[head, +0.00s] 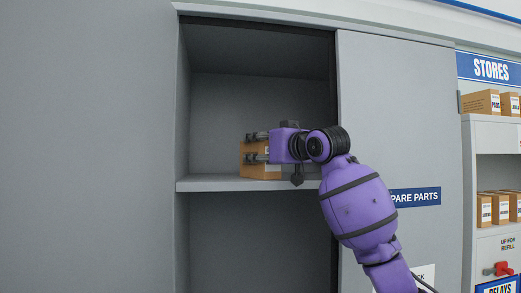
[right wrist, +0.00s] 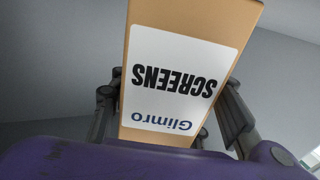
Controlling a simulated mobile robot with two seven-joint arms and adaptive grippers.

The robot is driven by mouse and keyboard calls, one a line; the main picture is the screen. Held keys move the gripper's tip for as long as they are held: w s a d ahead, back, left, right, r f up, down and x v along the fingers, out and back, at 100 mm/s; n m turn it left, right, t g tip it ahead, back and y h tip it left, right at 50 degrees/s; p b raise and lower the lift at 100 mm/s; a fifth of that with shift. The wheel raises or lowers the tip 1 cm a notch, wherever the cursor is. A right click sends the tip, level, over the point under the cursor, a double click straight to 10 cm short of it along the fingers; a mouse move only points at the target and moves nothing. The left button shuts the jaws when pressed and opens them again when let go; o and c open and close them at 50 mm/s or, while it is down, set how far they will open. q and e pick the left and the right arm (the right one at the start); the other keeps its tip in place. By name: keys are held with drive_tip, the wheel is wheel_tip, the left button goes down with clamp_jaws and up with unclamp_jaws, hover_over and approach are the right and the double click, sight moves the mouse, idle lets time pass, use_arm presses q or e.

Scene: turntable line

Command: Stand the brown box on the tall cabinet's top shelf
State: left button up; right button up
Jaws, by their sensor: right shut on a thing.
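The brown box (head: 260,171) is at the tall cabinet's top shelf (head: 220,184), inside the opening. In the right wrist view the box (right wrist: 143,45) has a white label reading "SCREENS" and "Glimro", upside down in that picture. My right gripper (head: 250,147) is shut on the box, with fingers on both sides of it. The box looks upright, its lower edge at or just above the shelf board; I cannot tell whether it touches. My gripper hides part of the box. My left gripper is not in view.
The cabinet's left wall (head: 183,100) and the right door panel (head: 400,120) bound the opening. The shelf is bare left of the box. Below is an empty compartment (head: 255,240). At the right, a stores rack (head: 490,133) holds several cartons.

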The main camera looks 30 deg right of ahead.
drive_tip(key=shift+r, duration=0.15)
drive_tip(key=o, duration=1.4)
drive_tip(key=s, duration=0.4)
drive_tip(key=s+d, duration=0.1)
drive_tip(key=s, duration=0.7)
drive_tip(key=shift+d, duration=0.3)
drive_tip(key=shift+w, duration=0.1)
